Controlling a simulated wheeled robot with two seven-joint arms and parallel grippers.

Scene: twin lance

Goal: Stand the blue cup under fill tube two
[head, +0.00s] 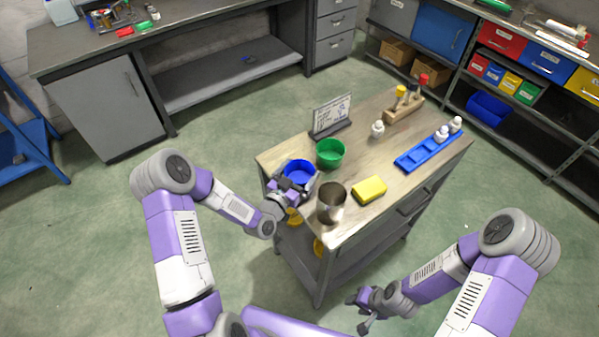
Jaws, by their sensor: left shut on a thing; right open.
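The blue cup (299,170) is upright at the left edge of the small wooden-topped table (400,178). My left gripper (290,187) is shut on the near side of the cup. I cannot tell whether the cup's base touches the tabletop. My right gripper (364,311) is open and empty, low in front of the table. I cannot make out any fill tube or its number.
A green cup (330,153), a metal cup (332,202) and a yellow sponge (369,189) stand near the blue cup. Behind are a sign (331,116), a wooden rack (404,107), a white bottle (377,128) and a blue tray (417,156). The table's middle is clear.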

